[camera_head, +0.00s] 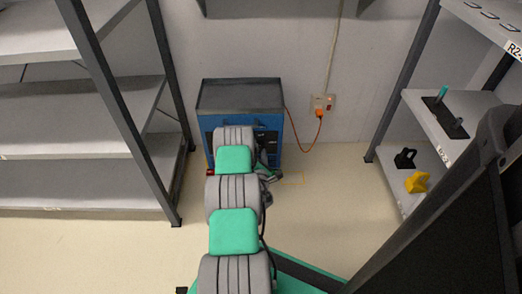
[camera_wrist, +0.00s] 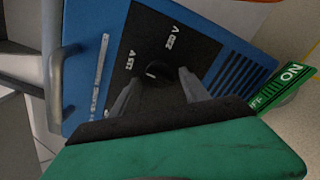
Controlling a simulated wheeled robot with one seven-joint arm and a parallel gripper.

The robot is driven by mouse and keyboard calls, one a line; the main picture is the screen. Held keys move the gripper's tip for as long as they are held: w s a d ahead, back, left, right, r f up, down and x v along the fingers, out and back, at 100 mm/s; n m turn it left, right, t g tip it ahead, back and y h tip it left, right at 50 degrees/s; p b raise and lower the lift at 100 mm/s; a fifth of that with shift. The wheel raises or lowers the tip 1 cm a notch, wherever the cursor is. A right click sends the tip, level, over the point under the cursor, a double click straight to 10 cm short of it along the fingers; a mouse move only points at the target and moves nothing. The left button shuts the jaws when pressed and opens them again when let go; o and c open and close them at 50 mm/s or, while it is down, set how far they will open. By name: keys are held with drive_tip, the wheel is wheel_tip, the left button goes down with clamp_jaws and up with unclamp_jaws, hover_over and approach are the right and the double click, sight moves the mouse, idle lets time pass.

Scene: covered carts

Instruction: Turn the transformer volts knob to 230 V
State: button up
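The transformer is a blue box with a dark top (camera_head: 240,95), standing on the floor against the wall in the head view. In the wrist view its front has a black panel (camera_wrist: 195,50) with a round black knob (camera_wrist: 157,72) between the labels "115 V" on the left and "230 V" on the upper right. A small light mark shows on the knob's left side, nearer the 115 V side. My gripper (camera_wrist: 160,78) is open, with one finger on each side of the knob in the picture. I cannot tell whether they touch it. My arm hides the transformer's front in the head view.
A green ON/OFF plate (camera_wrist: 282,86) is beside the transformer, and a grey handle (camera_wrist: 57,85) is at its left. An orange cord runs to a wall socket (camera_head: 322,103). Shelves stand left (camera_head: 80,105) and right (camera_head: 460,100). Floor between is mostly clear.

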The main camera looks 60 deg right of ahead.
clamp_jaws()
idle(0.3)
drive_tip(key=shift+s+m, duration=0.1)
drive_tip(key=shift+m, duration=0.3)
drive_tip(key=m, duration=0.3)
drive_tip(key=shift+r+m+p, duration=0.1)
drive_tip(key=shift+m+p, duration=0.25)
drive_tip(key=shift+m, duration=0.05)
drive_tip(key=m, duration=0.4)
drive_tip(key=shift+r, duration=0.1)
drive_tip(key=m+p, duration=0.1)
drive_tip(key=m, duration=0.4)
drive_tip(key=shift+s+d+r, duration=0.1)
drive_tip(key=m, duration=0.4)
drive_tip(key=shift+s+m, duration=0.1)
drive_tip(key=shift+m, duration=0.2)
